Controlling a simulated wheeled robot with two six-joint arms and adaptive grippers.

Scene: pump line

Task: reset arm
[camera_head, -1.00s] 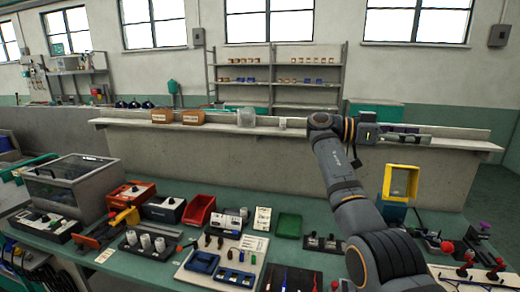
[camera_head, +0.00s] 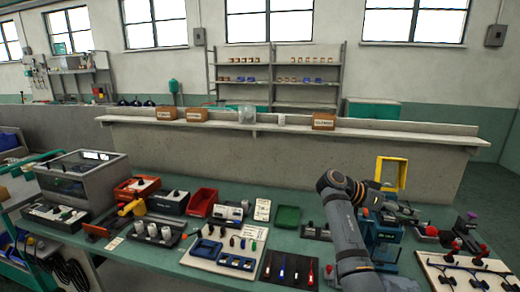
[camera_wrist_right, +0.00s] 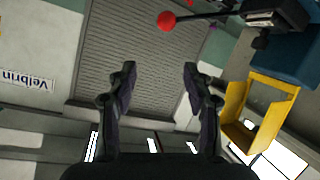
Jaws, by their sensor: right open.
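My right arm (camera_head: 348,235) rises from the bottom of the head view and bends at an orange-ringed joint above the bench's right part. My right gripper shows best in the wrist view (camera_wrist_right: 159,76), where its two dark fingers stand apart with nothing between them. Beyond the fingers is a grey ribbed surface (camera_wrist_right: 140,50). In the head view the fingers are too small and covered to make out clearly. My left gripper is not in view.
A yellow frame (camera_head: 402,174) on a blue machine (camera_head: 388,235) stands close beside my right wrist; the frame also shows in the wrist view (camera_wrist_right: 235,100). A red-knobbed lever (camera_wrist_right: 166,21) lies near the fingers. A red bin (camera_head: 201,202) and green tray (camera_head: 288,217) sit left.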

